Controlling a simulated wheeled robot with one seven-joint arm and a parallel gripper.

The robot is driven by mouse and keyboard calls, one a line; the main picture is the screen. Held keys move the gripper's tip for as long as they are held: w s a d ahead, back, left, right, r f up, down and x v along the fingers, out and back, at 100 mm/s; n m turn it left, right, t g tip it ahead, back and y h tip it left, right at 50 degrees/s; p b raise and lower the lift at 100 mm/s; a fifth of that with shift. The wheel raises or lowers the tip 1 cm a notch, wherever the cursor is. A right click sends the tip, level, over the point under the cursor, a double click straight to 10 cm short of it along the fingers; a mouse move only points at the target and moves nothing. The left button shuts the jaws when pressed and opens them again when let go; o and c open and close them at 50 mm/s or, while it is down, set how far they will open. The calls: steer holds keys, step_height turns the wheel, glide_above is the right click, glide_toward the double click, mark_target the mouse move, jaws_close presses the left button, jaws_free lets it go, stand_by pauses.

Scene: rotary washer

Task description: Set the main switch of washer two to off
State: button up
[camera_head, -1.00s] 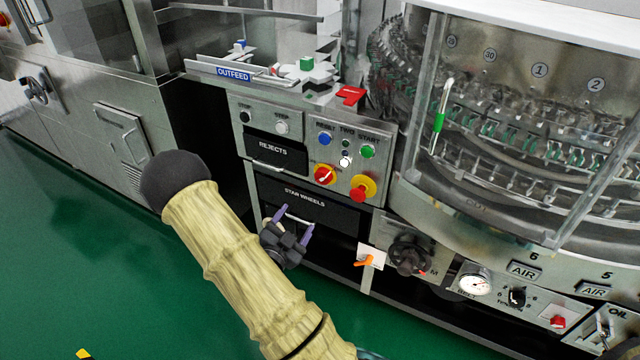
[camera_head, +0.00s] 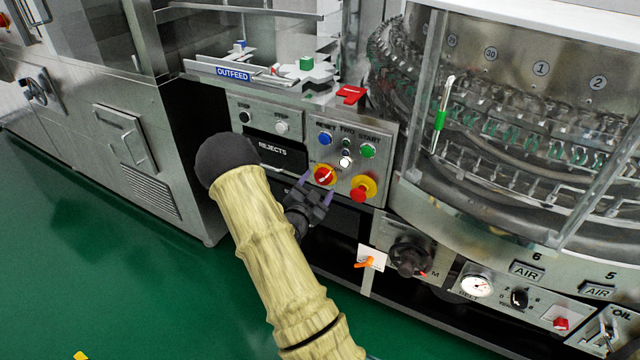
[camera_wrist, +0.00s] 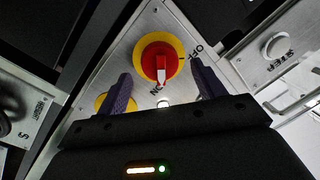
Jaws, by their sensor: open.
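The main switch (camera_head: 324,176) is a red rotary knob on a yellow plate, on the grey control panel (camera_head: 385,140) labelled TWO. In the wrist view the red knob (camera_wrist: 160,64) sits between and beyond my fingertips, its white-marked handle pointing toward the ON label, with OFF at the upper right of the plate. My gripper (camera_head: 317,187) is open and empty, its two purple fingers just below and in front of the switch. The fingers (camera_wrist: 160,77) straddle the knob in the wrist view; I see no contact.
A red emergency button (camera_head: 361,191) on yellow sits right of the switch. Blue (camera_head: 325,138) and green (camera_head: 367,151) buttons are above. The REJECTS drawer (camera_head: 275,151) is to the left.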

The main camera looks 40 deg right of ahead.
steer(key=shift+x, duration=1.2)
steer(key=shift+c, duration=0.2)
steer(key=c, duration=1)
steer(key=shift+o, duration=0.2)
